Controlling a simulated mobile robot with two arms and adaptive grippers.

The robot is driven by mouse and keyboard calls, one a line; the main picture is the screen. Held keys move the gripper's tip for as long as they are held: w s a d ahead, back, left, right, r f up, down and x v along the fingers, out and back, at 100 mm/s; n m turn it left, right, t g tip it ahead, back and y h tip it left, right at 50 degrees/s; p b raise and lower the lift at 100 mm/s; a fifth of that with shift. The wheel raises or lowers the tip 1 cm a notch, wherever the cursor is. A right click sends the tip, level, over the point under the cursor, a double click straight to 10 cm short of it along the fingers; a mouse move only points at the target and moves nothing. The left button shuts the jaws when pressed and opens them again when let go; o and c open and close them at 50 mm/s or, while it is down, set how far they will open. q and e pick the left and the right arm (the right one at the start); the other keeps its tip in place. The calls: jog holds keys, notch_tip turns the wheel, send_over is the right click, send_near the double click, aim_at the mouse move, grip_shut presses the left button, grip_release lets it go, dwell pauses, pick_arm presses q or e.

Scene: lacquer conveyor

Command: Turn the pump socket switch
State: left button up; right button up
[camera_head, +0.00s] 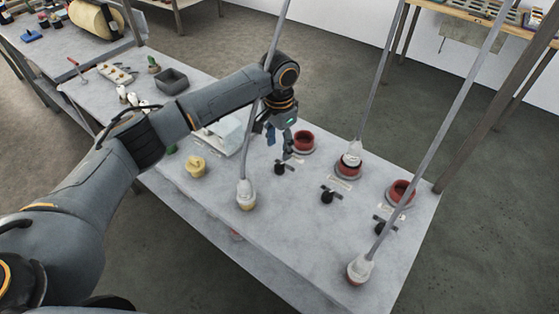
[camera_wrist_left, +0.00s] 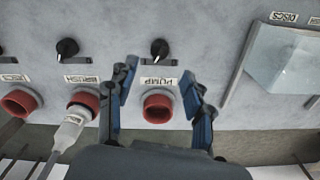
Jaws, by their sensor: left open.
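The pump socket switch is a black knob (camera_wrist_left: 159,49) above the PUMP label (camera_wrist_left: 158,82) in the left wrist view. In the head view it is the black switch (camera_head: 280,168) nearest my left gripper (camera_head: 281,146). The pump socket (camera_wrist_left: 158,107) is a red ring and looks empty; it also shows in the head view (camera_head: 303,142). My left gripper (camera_wrist_left: 158,73) is open, its blue fingers either side of the label, with the knob a little beyond the tips. No contact is visible. The exact setting of the knob is too small to tell. My right gripper is out of view.
The brush socket (camera_wrist_left: 84,102) holds a pale plug (camera_wrist_left: 72,128) with a grey cable. Its switch (camera_wrist_left: 67,49) stands alongside. Another red socket (camera_head: 402,192) is empty. Two pale plugs (camera_head: 246,195) (camera_head: 359,269) sit at the panel's near edge. A clear cover (camera_wrist_left: 285,60) stands right of the pump switch.

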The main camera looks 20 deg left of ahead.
aim_at(279, 164)
pick_arm(q)
notch_tip(279, 164, down, 8)
jog(key=shift+p, duration=0.4)
jog(key=shift+c, duration=0.4)
jog(key=shift+r, duration=0.1)
grip_shut()
